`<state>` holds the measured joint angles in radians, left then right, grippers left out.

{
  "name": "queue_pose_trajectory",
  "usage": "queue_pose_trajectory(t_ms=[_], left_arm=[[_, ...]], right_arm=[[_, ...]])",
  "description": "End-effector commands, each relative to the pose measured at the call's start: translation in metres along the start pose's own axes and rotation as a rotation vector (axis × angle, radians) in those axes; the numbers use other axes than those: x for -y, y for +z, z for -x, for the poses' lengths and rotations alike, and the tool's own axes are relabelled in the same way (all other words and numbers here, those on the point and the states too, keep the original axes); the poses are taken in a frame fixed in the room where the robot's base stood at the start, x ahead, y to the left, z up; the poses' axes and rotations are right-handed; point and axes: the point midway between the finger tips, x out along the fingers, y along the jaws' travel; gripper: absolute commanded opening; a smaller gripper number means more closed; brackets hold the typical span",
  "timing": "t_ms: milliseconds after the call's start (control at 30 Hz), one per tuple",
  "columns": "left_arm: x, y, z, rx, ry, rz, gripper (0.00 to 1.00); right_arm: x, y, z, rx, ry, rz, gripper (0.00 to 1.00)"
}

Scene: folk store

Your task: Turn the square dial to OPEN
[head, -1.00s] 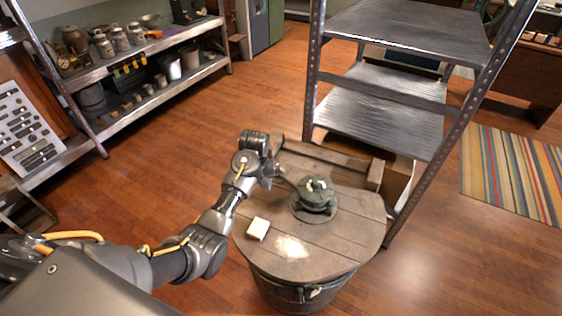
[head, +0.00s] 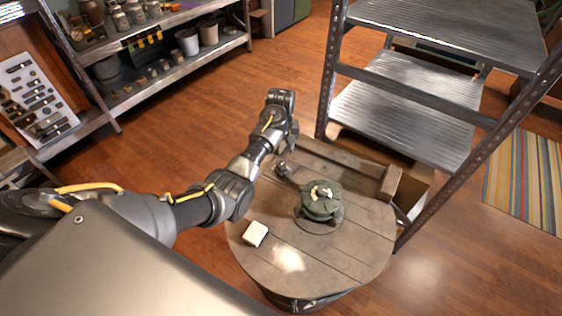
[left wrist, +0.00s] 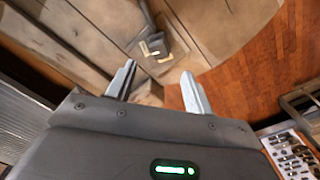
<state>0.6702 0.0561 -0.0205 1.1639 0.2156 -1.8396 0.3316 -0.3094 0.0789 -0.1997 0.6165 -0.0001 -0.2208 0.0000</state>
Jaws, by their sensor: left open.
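A small square grey part (head: 285,170), which looks like the square dial, sits on the round wooden barrel top (head: 262,262). In the left wrist view the square part (left wrist: 158,52) shows a small pale bar on it, and a dark rod runs from it. No lettering is readable. A round green-grey fitting (head: 321,203) with pale marks on top stands beside it. My left gripper (head: 291,139) is beyond the square part, apart from it. In the left wrist view its two fingers (left wrist: 160,76) are spread and empty. My right gripper is not in view.
A pale block (head: 255,234) lies near the barrel top's left edge. A wooden rail (head: 345,168) borders its far side. A metal shelf rack (head: 405,115) stands close behind on the right. Wall shelves (head: 170,72) stand at the upper left. Open floor lies between.

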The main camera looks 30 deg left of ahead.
Motion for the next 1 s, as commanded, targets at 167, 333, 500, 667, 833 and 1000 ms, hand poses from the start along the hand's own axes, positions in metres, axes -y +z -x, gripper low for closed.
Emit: queue_pose_trajectory(t_ms=[167,333,500,667,833,1000], left_arm=[[0.001,0.002,-0.035,0.005,-0.001,0.002,0.52],[0.003,0.001,-0.064,0.003,-0.001,0.003,0.52],[0.003,0.000,-0.081,0.001,0.000,0.003,0.52],[0.003,0.001,-0.087,0.001,0.000,0.003,0.52],[0.003,0.000,-0.087,0.000,0.000,0.003,0.52],[0.003,0.000,-0.087,0.000,0.000,0.004,0.36]], right_arm=[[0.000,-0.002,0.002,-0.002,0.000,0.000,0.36],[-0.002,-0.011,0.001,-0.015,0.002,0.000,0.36],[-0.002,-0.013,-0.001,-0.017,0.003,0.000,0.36],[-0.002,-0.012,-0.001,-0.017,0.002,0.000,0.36],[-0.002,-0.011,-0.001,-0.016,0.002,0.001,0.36],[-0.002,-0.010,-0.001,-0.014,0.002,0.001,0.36]])
